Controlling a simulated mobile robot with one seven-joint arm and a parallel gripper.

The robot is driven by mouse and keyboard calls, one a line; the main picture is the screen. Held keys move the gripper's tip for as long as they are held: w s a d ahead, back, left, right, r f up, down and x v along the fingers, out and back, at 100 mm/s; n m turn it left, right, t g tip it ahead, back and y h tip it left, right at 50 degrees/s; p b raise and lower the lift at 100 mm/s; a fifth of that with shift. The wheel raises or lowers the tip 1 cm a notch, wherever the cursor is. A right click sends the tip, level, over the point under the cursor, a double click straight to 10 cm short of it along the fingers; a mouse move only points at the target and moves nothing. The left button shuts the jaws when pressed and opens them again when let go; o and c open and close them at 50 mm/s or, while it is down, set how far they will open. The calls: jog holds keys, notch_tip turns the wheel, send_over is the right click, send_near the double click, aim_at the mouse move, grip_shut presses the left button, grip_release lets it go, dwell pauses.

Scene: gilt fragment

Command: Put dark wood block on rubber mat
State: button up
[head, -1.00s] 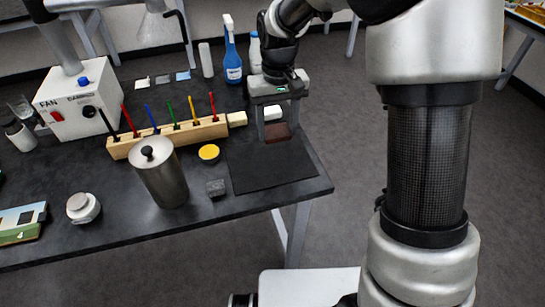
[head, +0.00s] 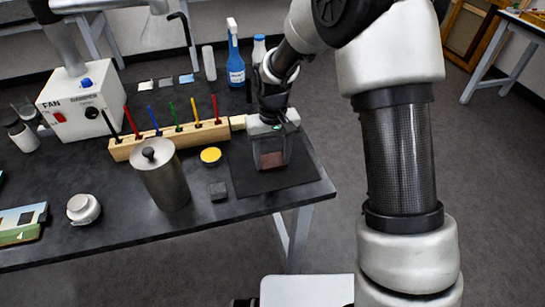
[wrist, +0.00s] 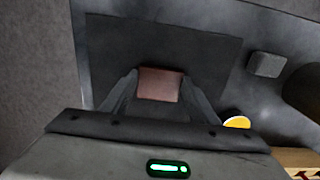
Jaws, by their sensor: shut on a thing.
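The dark wood block (wrist: 160,85) is reddish brown and sits between the two fingers of my gripper (wrist: 160,92) in the wrist view. My gripper is shut on it. In the head view my gripper (head: 271,160) is over the black rubber mat (head: 248,183), with the block (head: 272,160) low between the fingers. The mat lies flat at the table's right end and also shows in the wrist view (wrist: 195,45). I cannot tell whether the block touches the mat or is just above it.
A small grey block (head: 218,191) and a yellow-topped tin (head: 210,156) lie left of the mat. A metal canister (head: 166,180) stands farther left. A wooden rack (head: 170,140) with coloured sticks is behind. A blue spray bottle (head: 235,65) stands at the back.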

jog(key=shift+f, duration=0.2)
jog(key=o, duration=1)
jog(key=shift+r, duration=0.1)
jog(key=shift+o, duration=0.2)
